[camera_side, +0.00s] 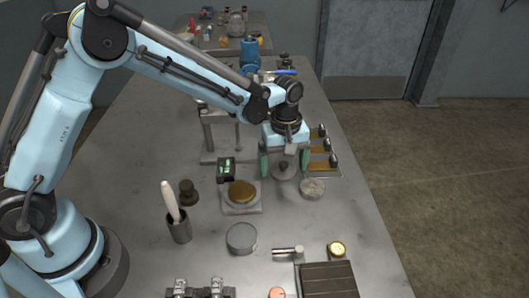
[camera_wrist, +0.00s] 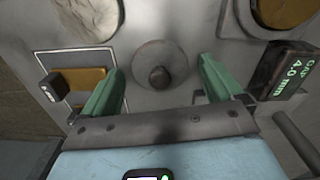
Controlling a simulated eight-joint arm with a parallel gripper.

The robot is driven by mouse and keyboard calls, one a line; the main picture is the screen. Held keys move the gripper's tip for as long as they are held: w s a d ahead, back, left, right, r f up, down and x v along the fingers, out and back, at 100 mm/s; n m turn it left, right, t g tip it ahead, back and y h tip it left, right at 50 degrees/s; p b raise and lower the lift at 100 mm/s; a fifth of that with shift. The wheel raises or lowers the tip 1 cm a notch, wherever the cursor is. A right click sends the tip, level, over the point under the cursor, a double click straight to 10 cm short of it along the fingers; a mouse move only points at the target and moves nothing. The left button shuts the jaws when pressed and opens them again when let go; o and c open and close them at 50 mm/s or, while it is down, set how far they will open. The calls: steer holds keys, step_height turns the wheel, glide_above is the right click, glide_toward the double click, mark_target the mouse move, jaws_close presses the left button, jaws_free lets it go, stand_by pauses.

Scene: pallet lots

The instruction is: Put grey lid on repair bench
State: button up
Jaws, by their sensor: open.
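The grey lid (camera_side: 284,175) is a round grey disc with a dark knob at its middle, lying on the table under my gripper. It also shows in the wrist view (camera_wrist: 158,52), with the knob facing the camera. My gripper (camera_side: 284,168) is open, its two green fingers spread to either side of the lid; it shows in the wrist view (camera_wrist: 160,70) too. Nothing is between the fingers except the lid's knob in line of sight, and they do not touch it. I cannot tell which thing is the repair bench.
A gauge with a green display (camera_side: 226,170) and a plate with a brass disc (camera_side: 241,192) stand left of the lid. A pale round disc (camera_side: 312,188) lies close right. A marked tray with orange pads (camera_side: 322,160) is behind it. A grey round tin (camera_side: 241,238) stands in front.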

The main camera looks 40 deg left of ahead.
mark_target(283, 163)
step_height(283, 163, up, 12)
steer(key=s+a+r+m+t, duration=0.3)
steer(key=s+a+r+m, duration=0.15)
steer(key=s, duration=0.25)
steer(key=s+a+f+m+t, duration=0.3)
steer(key=s+a+m+t, duration=0.1)
steer(key=s, duration=0.5)
steer(key=shift+s+a+m, duration=0.15)
steer(key=shift+a+m, duration=0.55)
steer(key=shift+m, duration=0.45)
